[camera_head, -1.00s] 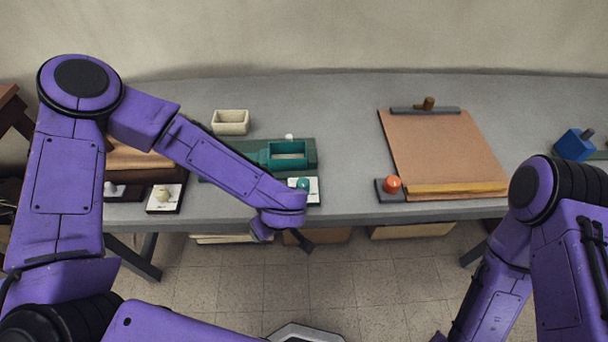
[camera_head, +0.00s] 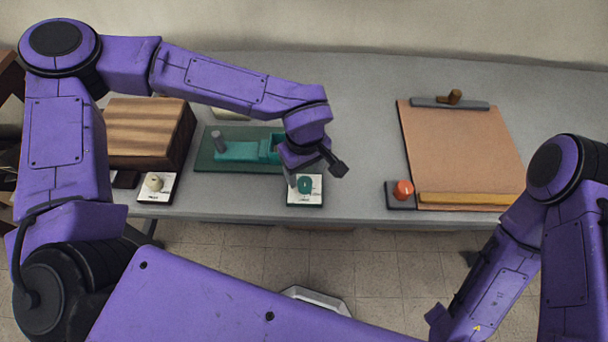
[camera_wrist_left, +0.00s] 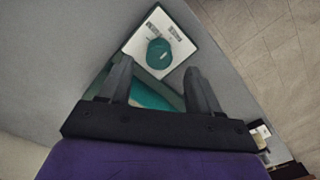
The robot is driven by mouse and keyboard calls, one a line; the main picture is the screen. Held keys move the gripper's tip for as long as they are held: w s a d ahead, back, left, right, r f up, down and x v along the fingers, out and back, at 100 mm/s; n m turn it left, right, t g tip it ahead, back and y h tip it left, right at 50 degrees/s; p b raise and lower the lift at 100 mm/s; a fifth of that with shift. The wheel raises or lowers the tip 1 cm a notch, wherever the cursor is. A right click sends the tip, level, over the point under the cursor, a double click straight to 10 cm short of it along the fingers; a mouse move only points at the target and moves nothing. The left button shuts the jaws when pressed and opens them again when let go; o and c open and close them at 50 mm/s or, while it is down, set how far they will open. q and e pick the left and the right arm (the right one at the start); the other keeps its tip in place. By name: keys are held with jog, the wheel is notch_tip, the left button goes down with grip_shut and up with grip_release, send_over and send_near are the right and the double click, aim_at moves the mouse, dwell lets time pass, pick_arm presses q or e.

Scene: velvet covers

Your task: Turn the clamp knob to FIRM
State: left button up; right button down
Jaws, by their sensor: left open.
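A teal knob (camera_head: 305,184) sits on a white plate (camera_head: 316,198) with a dark edge, at the table's front edge beside a teal clamp-like fixture (camera_head: 238,151). In the left wrist view the knob (camera_wrist_left: 158,53) shows a small light mark, and its plate (camera_wrist_left: 146,36) carries small printed labels too small to read. My left gripper (camera_wrist_left: 157,68) is open and empty, pointing down over the plate. The knob shows just beyond and between its fingertips; I cannot tell whether they touch it. In the head view my left wrist partly covers the fixture.
A cream knob (camera_head: 154,182) on a white plate stands left, before a striped wooden block (camera_head: 145,130). An orange knob (camera_head: 403,189) stands right, beside a brown board (camera_head: 460,150) with a clip. The table (camera_head: 360,130) is clear between the fixture and the board.

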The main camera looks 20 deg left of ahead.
aim_at(305, 181)
pick_arm(q)
jog(key=f, duration=0.3)
jog(key=shift+w+f, duration=0.1)
jog(key=shift+w, duration=0.1)
jog(key=shift+s+f, duration=0.1)
jog(key=shift+f, duration=0.3)
jog(key=c, duration=1)
jog(key=shift+c, duration=0.2)
